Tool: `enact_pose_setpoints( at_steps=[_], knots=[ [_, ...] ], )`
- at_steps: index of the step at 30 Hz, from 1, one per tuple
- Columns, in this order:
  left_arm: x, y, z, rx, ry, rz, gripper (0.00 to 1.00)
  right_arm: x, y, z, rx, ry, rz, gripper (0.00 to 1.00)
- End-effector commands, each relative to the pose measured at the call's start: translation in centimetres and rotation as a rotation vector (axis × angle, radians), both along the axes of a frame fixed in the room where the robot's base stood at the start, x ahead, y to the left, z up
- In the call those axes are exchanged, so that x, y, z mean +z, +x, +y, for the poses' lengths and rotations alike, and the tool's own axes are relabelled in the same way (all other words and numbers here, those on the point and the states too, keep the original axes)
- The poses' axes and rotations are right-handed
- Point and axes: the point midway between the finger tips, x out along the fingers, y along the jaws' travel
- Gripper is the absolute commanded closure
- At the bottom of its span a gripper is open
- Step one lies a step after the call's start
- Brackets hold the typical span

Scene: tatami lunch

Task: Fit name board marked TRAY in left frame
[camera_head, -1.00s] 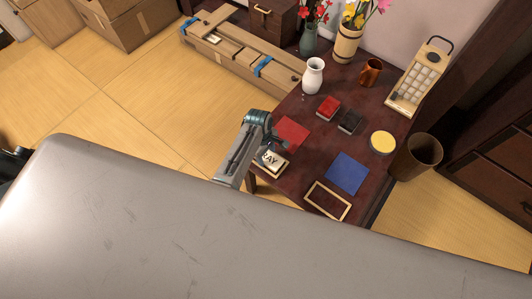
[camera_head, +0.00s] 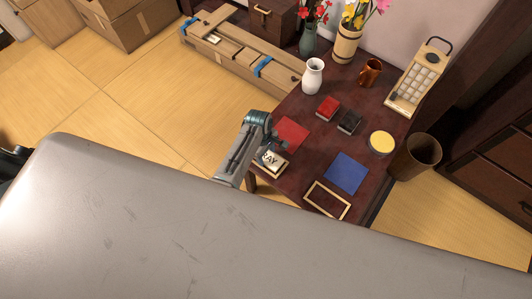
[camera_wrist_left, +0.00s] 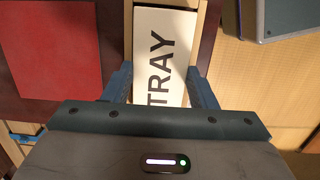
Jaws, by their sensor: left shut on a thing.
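The white name board (camera_head: 271,158) reads TRAY in black letters and lies at the table's left front edge. It also shows in the left wrist view (camera_wrist_left: 160,48), long and face up. My left gripper (camera_wrist_left: 163,88) is shut on it, with one blue finger at each long side. Light wood rails of the left frame (camera_wrist_left: 201,28) show along both sides of the board. I cannot tell whether the board sits down in the frame or just above it. In the head view my left gripper (camera_head: 268,146) covers part of the board. My right gripper is not in view.
An empty wooden frame (camera_head: 327,200) lies to the right on the dark table. A red square (camera_head: 291,133) and a blue square (camera_head: 346,173) lie flat. A white vase (camera_head: 313,75), two small boxes and a yellow-topped round tin (camera_head: 382,143) stand farther back. A bin (camera_head: 417,157) stands at the right.

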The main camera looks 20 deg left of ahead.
Motion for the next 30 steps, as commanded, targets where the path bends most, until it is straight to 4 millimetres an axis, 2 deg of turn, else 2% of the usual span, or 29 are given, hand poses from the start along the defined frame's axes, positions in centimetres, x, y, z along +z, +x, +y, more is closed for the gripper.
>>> enact_pose_setpoints(
  at_steps=[30],
  knots=[
    [0.0,-0.02,0.01,0.0,0.0,0.0,0.71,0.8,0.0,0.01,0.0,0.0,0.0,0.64]
  ],
)
